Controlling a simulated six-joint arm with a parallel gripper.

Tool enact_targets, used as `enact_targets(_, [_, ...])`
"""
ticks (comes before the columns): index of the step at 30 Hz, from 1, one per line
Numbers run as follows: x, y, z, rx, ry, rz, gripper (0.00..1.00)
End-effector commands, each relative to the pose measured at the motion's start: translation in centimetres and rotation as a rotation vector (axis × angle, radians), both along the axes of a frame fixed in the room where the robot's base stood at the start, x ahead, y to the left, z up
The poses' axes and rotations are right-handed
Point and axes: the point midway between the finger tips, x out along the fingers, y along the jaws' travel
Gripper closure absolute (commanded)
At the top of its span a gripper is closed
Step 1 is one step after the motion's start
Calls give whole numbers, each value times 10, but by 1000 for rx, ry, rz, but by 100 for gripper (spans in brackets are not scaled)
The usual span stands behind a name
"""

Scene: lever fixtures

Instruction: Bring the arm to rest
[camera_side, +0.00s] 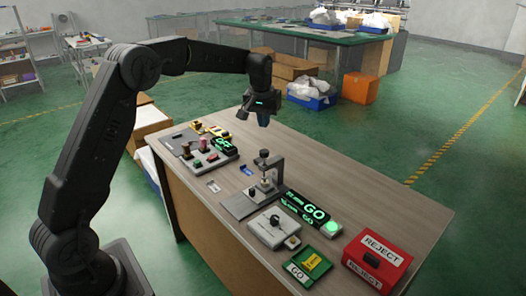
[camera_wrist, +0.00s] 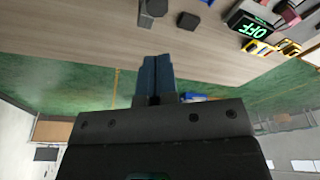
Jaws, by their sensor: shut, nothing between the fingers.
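My gripper (camera_side: 263,119) hangs in the air above the far part of the wooden bench (camera_side: 370,185), pointing down, clear of all the fixtures. In the wrist view its blue fingers (camera_wrist: 157,78) are together with nothing between them. My dark arm arches from the lower left of the side view up and over to the gripper. The wrist view looks past the fingers at the bench edge and the green floor.
A clamp fixture (camera_side: 265,172) stands mid-bench beside a lit GO display (camera_side: 306,207). A red REJECT box (camera_side: 377,256) and a green GO tray (camera_side: 308,264) sit at the near end. A lit OFF display (camera_side: 222,146) stands left, also in the wrist view (camera_wrist: 252,27). The bench's far right is bare.

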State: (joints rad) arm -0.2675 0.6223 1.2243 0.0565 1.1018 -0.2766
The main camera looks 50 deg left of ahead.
Motion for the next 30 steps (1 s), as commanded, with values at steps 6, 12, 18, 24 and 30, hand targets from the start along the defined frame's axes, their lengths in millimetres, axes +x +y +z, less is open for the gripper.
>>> enact_targets(6, [0, 0, 0, 0, 0, 0, 100])
enact_targets(12, [-11, -10, 17, 4, -16, -22, 100])
enact_targets(18, [-64, -51, 65, 17, -67, -118, 100])
enact_targets(24, [-139, -92, 98, 32, -125, -230, 100])
enact_targets(30, [-219, -124, 105, 49, -186, -340, 100])
